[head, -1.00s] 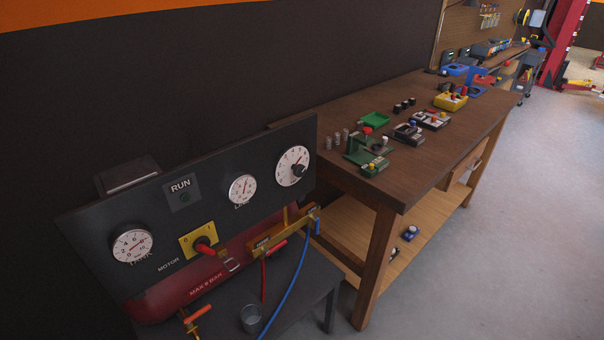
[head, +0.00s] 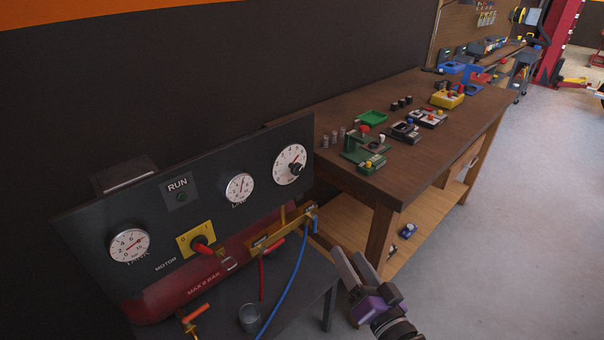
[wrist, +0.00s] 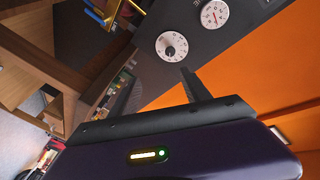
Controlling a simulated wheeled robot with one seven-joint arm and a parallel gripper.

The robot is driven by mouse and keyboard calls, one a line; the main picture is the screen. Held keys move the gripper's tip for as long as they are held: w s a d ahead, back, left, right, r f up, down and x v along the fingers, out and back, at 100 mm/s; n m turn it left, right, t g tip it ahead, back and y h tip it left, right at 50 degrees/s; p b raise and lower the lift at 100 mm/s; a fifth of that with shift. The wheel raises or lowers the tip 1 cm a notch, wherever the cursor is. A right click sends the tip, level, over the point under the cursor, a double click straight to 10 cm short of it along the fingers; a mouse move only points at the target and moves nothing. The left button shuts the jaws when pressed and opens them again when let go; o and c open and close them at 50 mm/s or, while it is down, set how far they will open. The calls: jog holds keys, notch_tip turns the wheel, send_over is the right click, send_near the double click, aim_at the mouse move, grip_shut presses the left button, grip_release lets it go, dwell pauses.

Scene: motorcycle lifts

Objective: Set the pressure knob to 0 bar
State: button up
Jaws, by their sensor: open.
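The pressure knob is a small black knob (head: 296,169) on a white round dial (head: 287,155) at the right end of the dark compressor panel (head: 227,205). In the wrist view the knob (wrist: 170,51) sits in its dial above my gripper's fingers. The scale numbers are too small to read there. My gripper (head: 351,258) is open and empty, below and to the right of the panel, apart from the knob. Its two fingers (wrist: 162,92) also show in the wrist view.
A line gauge (head: 239,187), a tank gauge (head: 129,245) and a red motor switch (head: 201,244) are on the panel. Red and blue hoses hang below it. A wooden workbench (head: 400,166) with several parts stands right. Grey floor (head: 480,260) is clear.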

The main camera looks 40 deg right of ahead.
jog(key=w+d+r+m, duration=0.1)
jog(key=w+d+m, duration=0.6)
jog(key=w+d, duration=0.15)
jog(key=m+t+y, duration=0.1)
jog(key=m+y, duration=0.6)
jog(key=m, duration=0.5)
send_near(299, 171)
jog(key=w, duration=0.9)
jog(key=shift+d+f+p, duration=0.1)
jog(key=shift+f+p, duration=0.15)
jog(key=shift+p, duration=0.1)
jog(key=shift+c, duration=0.2)
grip_shut()
